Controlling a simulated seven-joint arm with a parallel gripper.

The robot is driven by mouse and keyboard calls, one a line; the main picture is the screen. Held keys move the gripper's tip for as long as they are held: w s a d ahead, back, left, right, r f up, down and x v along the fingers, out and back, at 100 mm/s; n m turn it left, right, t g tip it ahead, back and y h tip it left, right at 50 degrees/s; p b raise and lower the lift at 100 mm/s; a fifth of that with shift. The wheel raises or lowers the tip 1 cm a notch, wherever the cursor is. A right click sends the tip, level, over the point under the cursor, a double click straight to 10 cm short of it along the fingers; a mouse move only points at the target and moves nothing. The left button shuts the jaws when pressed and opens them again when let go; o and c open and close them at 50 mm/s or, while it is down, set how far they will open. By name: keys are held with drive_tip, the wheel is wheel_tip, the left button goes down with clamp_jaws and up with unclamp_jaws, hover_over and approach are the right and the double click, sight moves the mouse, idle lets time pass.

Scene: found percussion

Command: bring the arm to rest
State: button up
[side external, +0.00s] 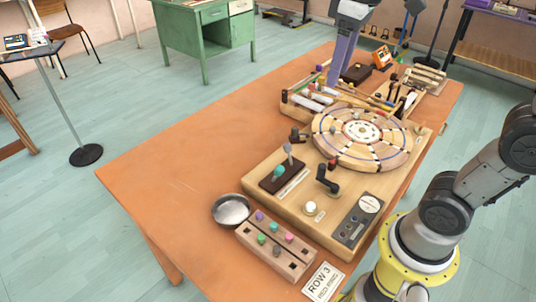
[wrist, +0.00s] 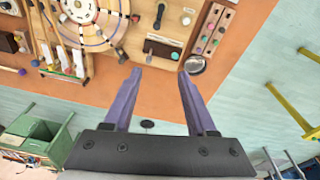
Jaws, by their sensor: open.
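My gripper (wrist: 159,72) is open in the wrist view, its two purple fingers spread wide with nothing between them. Beyond the fingertips lie the orange table edge and the wooden percussion board (wrist: 118,42). In the side external view my gripper (side external: 334,78) hangs at the top, its purple fingers overlapping and pointing down over the far part of the table. I cannot tell its exact height there. The round wheel (side external: 362,134) lies on the board (side external: 291,217), in front of the gripper in that view.
A metal pan (side external: 231,210) and a wooden block with coloured pegs (side external: 279,244) stand at the near end of the orange table (side external: 170,180). Sticks and a tray (side external: 303,96) lie beyond the wheel. The table's left part is bare. A green desk (side external: 206,35) stands apart behind.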

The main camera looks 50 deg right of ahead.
drive_tip(key=s+f+m+t, duration=0.2)
drive_tip(key=s+f+t, duration=0.2)
drive_tip(key=s+f, duration=0.6)
drive_tip(key=shift+a, duration=0.3)
